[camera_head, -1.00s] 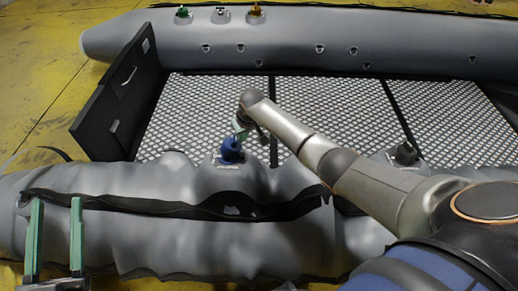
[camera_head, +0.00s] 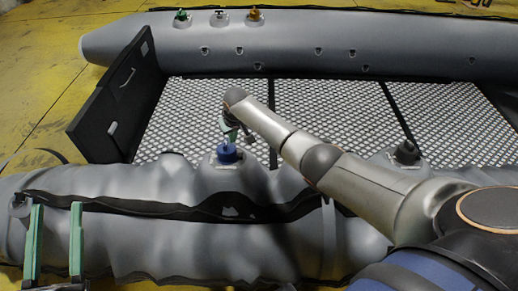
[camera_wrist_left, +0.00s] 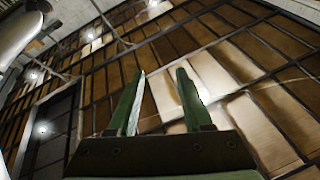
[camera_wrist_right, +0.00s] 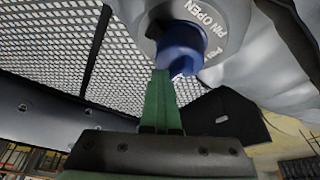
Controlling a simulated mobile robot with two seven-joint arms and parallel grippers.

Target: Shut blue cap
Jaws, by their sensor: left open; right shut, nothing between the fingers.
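The blue cap (camera_head: 228,154) sits on a grey round valve base on the near tube of the inflatable boat. In the right wrist view the cap (camera_wrist_right: 181,45) sits in the valve ring, which has "OPEN" lettering. My right gripper (camera_head: 225,142) is just above the cap, its green fingers shut and empty. In the right wrist view the fingertips (camera_wrist_right: 162,74) overlap the cap's edge; I cannot tell whether they touch it. My left gripper (camera_head: 55,207) is open and empty at the near left, with its fingers (camera_wrist_left: 156,75) apart.
A black cap (camera_head: 406,153) is further right on the near tube. A dark transom board (camera_head: 118,85) stands at left. The patterned boat floor (camera_head: 330,110) is clear.

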